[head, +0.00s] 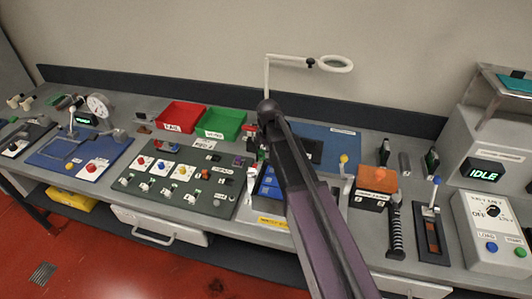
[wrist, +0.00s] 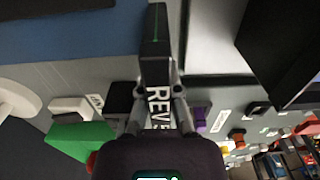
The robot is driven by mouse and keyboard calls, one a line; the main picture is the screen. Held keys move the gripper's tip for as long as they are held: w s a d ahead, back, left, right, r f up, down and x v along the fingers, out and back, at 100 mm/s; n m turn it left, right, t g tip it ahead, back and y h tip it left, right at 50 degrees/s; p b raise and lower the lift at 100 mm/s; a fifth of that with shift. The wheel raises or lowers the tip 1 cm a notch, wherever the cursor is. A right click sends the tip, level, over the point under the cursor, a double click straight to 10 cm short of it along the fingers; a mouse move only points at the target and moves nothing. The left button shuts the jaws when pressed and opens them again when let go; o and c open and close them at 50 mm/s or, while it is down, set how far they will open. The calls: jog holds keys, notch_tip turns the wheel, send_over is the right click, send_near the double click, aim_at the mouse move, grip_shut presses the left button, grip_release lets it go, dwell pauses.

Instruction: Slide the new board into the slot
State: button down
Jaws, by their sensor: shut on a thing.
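In the wrist view, my gripper (wrist: 157,88) is shut on a dark, narrow board (wrist: 155,42) with a thin green line along it. The board points away from the fingers, over the grey bench top. A label reading "REVE" shows between and below the fingers. In the head view, my arm crosses the middle of the bench and hides most of the gripper and the held board. I cannot make out which opening is the slot, or whether the board touches anything.
Red (head: 181,116) and green (head: 222,123) trays stand at the back. A dark panel of buttons (head: 190,205) lies left of my arm. A blue mat (head: 343,150), an orange block (head: 377,178) and a lever fixture (head: 431,236) are to the right. A magnifier lamp (head: 335,64) rises behind.

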jog(key=c, duration=0.8)
grip_release()
jog(key=shift+r, duration=0.1)
notch_tip(320, 180, up, 12)
jog(key=p, duration=1.2)
jog(key=shift+s+d, duration=0.1)
jog(key=shift+s, duration=0.05)
jog(key=s+d+m, duration=0.3)
jog(key=s+m, duration=0.1)
jog(key=s, duration=0.2)
jog(key=s+d+m, duration=0.3)
jog(key=s+m, duration=0.2)
jog(key=s, duration=0.1)
jog(key=s+d+m, duration=0.3)
jog(key=s+m, duration=0.1)
jog(key=s, duration=0.3)
jog(key=shift+s+d+m, duration=0.2)
jog(key=shift+s+m, duration=0.1)
jog(key=shift+m, duration=0.2)
